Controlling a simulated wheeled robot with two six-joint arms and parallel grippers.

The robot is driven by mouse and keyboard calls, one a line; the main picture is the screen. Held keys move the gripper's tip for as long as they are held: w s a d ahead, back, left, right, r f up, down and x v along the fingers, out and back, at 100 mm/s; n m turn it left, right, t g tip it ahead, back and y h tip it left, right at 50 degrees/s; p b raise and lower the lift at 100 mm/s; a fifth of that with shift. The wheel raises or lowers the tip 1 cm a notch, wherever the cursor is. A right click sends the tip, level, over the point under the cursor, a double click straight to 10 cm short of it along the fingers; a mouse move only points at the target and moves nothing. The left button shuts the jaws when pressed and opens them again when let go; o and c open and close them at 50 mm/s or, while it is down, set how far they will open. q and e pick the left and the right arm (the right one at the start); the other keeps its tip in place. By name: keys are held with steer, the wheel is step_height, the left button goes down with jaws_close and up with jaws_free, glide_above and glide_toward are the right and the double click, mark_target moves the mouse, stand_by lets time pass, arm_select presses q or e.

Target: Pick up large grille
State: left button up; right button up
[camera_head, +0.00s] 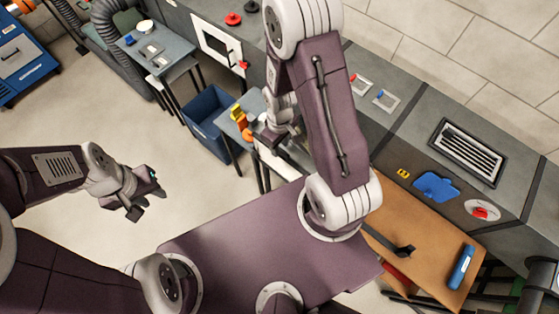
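The large grille (467,152) is a slatted rectangle in a dark frame, lying on the grey duct at the right. Neither gripper is near it. My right gripper (277,139) is near the small blue-topped table in the middle, well to the left of the grille. It is small and dark here, and my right arm stands close in front, so its fingers are unclear.
The grey duct carries small plates (386,100) and a blue patch (436,187). A wooden table (430,245) below it holds a blue tool (461,267) and a black-handled tool (401,250). A blue bin (208,112) stands left of centre. Floor at the left is clear.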

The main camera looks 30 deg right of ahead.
steer(key=shift+s+f, duration=0.45)
steer(key=shift+f, duration=0.05)
steer(key=shift+w, duration=0.35)
jaws_close()
steer(key=shift+s, duration=0.1)
stand_by(0.6)
